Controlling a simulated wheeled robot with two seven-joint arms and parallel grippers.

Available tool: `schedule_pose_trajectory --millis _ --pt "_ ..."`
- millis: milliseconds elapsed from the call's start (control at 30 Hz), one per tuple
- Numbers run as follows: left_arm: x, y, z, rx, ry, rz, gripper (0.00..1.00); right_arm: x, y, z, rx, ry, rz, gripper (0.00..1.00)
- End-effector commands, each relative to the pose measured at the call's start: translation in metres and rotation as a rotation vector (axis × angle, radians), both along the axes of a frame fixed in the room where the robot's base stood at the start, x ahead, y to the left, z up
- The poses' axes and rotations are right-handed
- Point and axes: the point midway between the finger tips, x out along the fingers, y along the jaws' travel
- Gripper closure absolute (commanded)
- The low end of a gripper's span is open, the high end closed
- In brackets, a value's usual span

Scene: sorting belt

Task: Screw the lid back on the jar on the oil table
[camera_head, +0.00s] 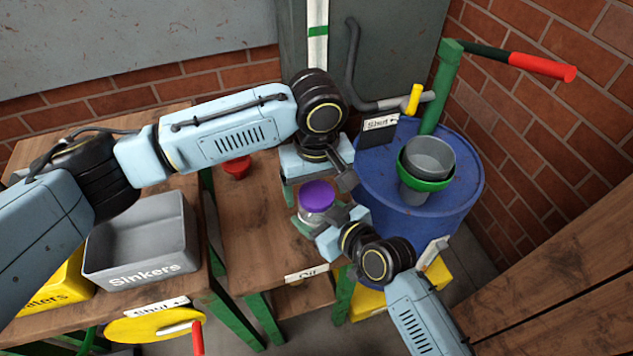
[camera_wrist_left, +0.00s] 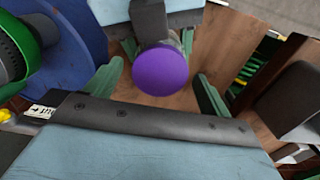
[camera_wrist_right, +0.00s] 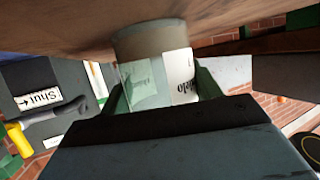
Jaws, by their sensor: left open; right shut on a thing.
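The clear jar (camera_head: 313,215) stands on the oil table (camera_head: 250,228), with a purple lid (camera_head: 317,194) at its top. Whether the lid is threaded on cannot be told. My right gripper (camera_head: 325,219) is shut on the jar's body from the front right. In the right wrist view the labelled jar (camera_wrist_right: 180,78) sits between the fingers, with the picture upside down. My left gripper (camera_head: 316,182) is open above the jar, pointing down. In the left wrist view the purple lid (camera_wrist_left: 160,71) lies between its spread fingers, with no clear contact.
A red cap-like thing (camera_head: 237,167) lies on the table behind the jar. A blue drum (camera_head: 445,205) with a green funnel stands at the right. A grey sinkers bin (camera_head: 140,240) and a yellow bin (camera_head: 55,290) stand at the left. A yellow wheel (camera_head: 150,328) is in front.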

Motion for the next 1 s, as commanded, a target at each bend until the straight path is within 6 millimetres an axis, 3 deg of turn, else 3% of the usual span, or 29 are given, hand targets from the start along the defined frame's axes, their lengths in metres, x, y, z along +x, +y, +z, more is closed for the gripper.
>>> schedule_pose_trajectory --millis 67,400,767,1000 --pt "0.0001 0.0001 0.0001 0.0 0.0 0.0 0.2 -0.0002 0.0 -0.0004 -0.001 0.001 0.0 1.0" --pt "0.0001 0.0001 0.0005 0.0 0.0 0.0 0.65 -0.0002 0.0 -0.0004 -0.001 0.001 0.0 1.0" --pt "0.0 0.0 0.0006 0.0 0.0 -0.037 0.68 -0.0001 -0.0001 -0.0004 -0.001 0.001 0.0 1.0" --pt "-0.0001 0.0001 0.0004 0.0 0.001 -0.348 0.68 -0.0001 -0.0001 -0.0004 -0.001 0.001 0.0 1.0"
